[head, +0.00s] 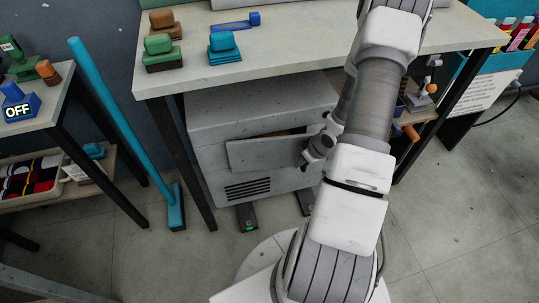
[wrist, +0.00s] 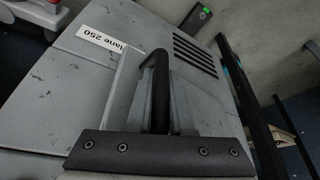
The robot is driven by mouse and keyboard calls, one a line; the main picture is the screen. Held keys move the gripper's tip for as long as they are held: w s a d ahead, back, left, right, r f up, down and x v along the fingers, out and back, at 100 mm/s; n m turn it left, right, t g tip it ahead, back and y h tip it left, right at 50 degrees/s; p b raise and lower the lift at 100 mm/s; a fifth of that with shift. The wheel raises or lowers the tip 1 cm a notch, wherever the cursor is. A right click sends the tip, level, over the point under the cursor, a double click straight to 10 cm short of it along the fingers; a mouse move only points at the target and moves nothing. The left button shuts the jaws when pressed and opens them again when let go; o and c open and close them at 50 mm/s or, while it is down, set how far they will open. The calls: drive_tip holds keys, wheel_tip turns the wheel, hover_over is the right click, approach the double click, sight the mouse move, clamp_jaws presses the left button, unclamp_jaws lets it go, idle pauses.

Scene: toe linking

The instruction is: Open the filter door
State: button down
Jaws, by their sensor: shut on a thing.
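The filter door (head: 265,153) is a flat grey panel on the front of a grey machine (head: 215,115) under the workbench. It stands partly out from the body, with a dark gap along its upper right edge. My gripper (head: 306,158) is at the door's right end, partly hidden by my arm in the head view. In the wrist view my gripper (wrist: 160,95) is shut on the dark door handle (wrist: 156,68), which lies between the grey fingers. The door's inside is mostly hidden.
The workbench (head: 285,72) overhangs the machine, with stamps (head: 223,48) on top. A blue long-handled tool (head: 118,120) leans left of the machine, by a table leg. A shelf with orange-handled tools (head: 411,133) is to the right. The floor in front (head: 440,220) is clear at right.

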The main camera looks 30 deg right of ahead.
drive_tip(key=shift+s+a, duration=0.1)
drive_tip(key=shift+s, duration=0.25)
drive_tip(key=shift+s+a+m+h+b, duration=0.25)
drive_tip(key=shift+s+a+m, duration=0.5)
drive_tip(key=shift+s, duration=0.2)
drive_tip(key=shift+s+a+m+h+b, duration=0.1)
drive_tip(key=shift+s+a+m+h, duration=0.15)
drive_tip(key=shift+s+a+m, duration=0.55)
drive_tip(key=shift+s+d, duration=0.1)
